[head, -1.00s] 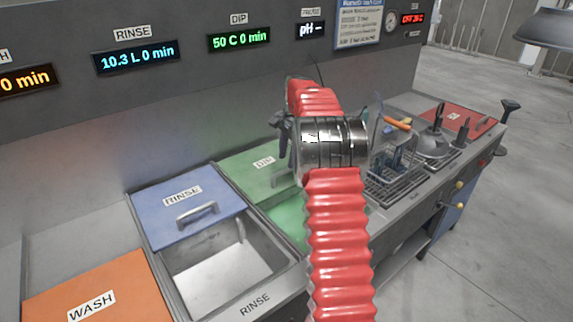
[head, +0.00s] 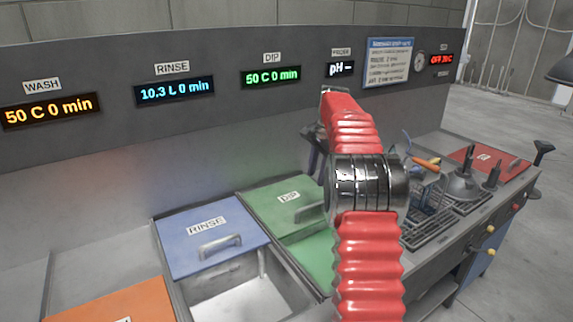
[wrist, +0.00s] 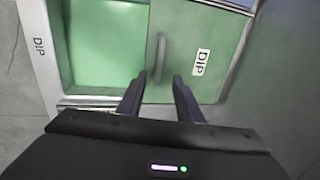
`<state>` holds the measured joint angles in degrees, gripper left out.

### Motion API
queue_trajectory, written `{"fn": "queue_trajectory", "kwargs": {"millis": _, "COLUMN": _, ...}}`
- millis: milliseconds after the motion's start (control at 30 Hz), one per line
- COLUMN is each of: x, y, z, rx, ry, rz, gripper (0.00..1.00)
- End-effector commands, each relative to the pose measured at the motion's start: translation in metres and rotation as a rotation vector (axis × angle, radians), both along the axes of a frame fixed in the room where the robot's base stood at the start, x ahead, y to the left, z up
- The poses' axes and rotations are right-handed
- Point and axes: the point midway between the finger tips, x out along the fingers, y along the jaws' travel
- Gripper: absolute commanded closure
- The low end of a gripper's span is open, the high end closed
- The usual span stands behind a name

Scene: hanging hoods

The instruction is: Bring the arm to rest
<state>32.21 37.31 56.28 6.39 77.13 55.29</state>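My red ribbed arm with a dark metal joint band reaches up in front of the wash bench in the head view. It hides much of my gripper, whose dark part shows behind the arm at its left. In the wrist view my gripper (wrist: 157,86) has two dark fingers apart with nothing between them. It is over the green DIP station. The green DIP lid (wrist: 185,35) with its bar handle lies ahead of the fingers and covers part of the tank. The lid also shows in the head view (head: 265,207).
A blue RINSE lid (head: 180,245) partly covers an open steel basin (head: 240,298). An orange lid (head: 110,302) is at lower left. A wire rack (head: 425,225) with tools stands right of the arm, and a red lid (head: 470,157) beyond it. A display panel (head: 120,135) stands behind.

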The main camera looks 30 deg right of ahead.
Motion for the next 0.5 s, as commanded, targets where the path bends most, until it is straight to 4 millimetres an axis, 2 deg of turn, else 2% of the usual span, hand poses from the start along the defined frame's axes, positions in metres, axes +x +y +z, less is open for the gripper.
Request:
{"fn": "queue_trajectory", "kwargs": {"millis": 267, "x": 0.0001, "y": 0.0000, "z": -0.0004, "rx": -0.003, "ry": 0.000, "rz": 0.013, "gripper": 0.67}}
{"fn": "queue_trajectory", "kwargs": {"millis": 433, "x": 0.0035, "y": -0.0028, "z": 0.0004, "rx": -0.028, "ry": -0.014, "rz": 0.079, "gripper": 0.67}}
{"fn": "queue_trajectory", "kwargs": {"millis": 500, "x": 0.0037, "y": -0.0040, "z": -0.0055, "rx": -0.040, "ry": -0.014, "rz": 0.120, "gripper": 0.67}}
